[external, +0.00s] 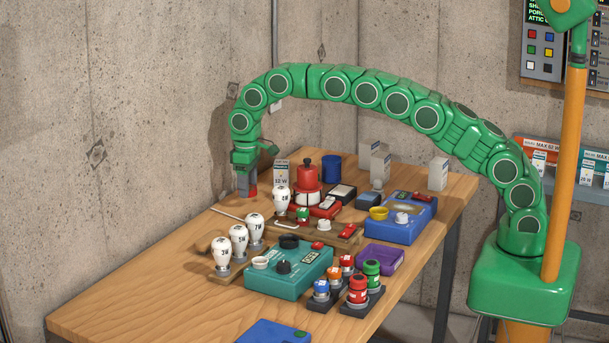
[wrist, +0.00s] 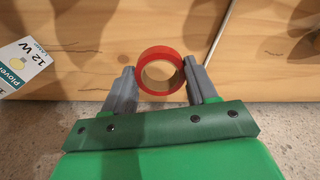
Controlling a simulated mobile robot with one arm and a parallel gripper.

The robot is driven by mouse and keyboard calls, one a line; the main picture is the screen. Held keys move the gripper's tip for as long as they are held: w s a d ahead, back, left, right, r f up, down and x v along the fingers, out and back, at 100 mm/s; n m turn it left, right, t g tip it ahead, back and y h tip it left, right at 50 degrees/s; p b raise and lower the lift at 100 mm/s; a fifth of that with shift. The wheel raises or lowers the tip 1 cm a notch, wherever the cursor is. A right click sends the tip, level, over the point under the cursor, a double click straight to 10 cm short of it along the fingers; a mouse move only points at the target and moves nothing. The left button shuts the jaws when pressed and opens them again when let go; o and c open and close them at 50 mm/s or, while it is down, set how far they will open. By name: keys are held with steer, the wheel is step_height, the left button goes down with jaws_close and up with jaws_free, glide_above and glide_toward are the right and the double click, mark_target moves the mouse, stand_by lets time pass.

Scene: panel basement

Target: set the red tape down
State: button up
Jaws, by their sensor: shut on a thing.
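The red tape (wrist: 143,60) is a ring-shaped roll with a tan inner side, seen between my two grey fingers in the wrist view. My gripper (wrist: 160,76) is shut on it, one finger at each side. In the external view my gripper (external: 245,187) points down at the table's far left edge, by the wall. A small red part of the tape (external: 251,190) shows there beside the fingers. The wooden table (external: 130,295) lies below. I cannot tell whether the tape touches the tabletop.
A 12 W bulb box (wrist: 22,66) stands close to the gripper. A thin rod (external: 228,215) lies nearby. The table's front left is clear.

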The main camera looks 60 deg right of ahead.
mark_target(248, 209)
steer(key=shift+f, duration=2.2)
steer(key=o, duration=1)
steer(key=shift+o, duration=0.2)
